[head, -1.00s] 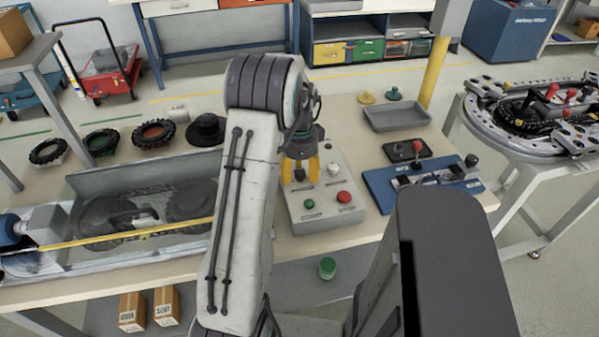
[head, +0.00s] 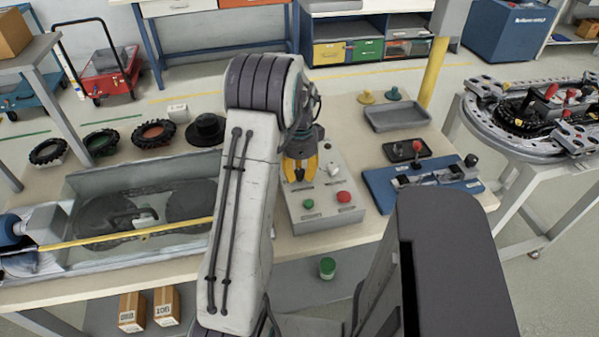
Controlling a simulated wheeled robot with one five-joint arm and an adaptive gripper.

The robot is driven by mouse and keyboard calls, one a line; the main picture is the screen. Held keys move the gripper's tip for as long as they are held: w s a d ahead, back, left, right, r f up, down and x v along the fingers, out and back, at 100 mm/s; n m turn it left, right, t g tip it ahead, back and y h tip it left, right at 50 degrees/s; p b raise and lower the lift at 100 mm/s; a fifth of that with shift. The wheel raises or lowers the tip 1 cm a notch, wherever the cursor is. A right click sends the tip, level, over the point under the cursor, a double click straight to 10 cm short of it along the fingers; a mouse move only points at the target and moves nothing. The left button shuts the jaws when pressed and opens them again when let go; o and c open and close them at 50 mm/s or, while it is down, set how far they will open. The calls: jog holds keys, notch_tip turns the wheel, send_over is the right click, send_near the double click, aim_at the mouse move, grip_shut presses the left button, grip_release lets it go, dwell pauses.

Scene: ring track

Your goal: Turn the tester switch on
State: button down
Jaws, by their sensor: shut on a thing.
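The tester is a grey box (head: 318,212) on the bench. It has a green button (head: 308,203), a red button (head: 344,197) and a pale knob (head: 334,171) on its sloped top. My gripper (head: 299,176) points down over the box's upper left part, with its two yellow fingers on either side of a small dark piece, which appears to be the tester switch. The gripper is shut on it. The fingers and my arm hide most of the switch, so its exact position is hard to tell.
A blue fixture (head: 385,192) with levers and a small dark tray (head: 398,151) stand right of the tester. A grey tray (head: 396,116) lies behind. A large metal bin (head: 85,185) stands left, with several black wheels behind it. A green cylinder (head: 327,268) sits on the lower shelf.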

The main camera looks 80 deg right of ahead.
jog(key=shift+f+n, duration=0.1)
jog(key=shift+n, duration=0.2)
jog(key=n+b, duration=0.1)
jog(key=n, duration=0.7)
jog(key=shift+a+n, duration=0.1)
jog(key=shift+n, duration=0.2)
jog(key=n, duration=0.4)
jog(key=shift+b, duration=0.4)
jog(key=shift+f+n, duration=0.1)
jog(key=shift+n, duration=2.1)
jog(key=shift+a, duration=0.1)
jog(key=c, duration=0.9)
grip_release()
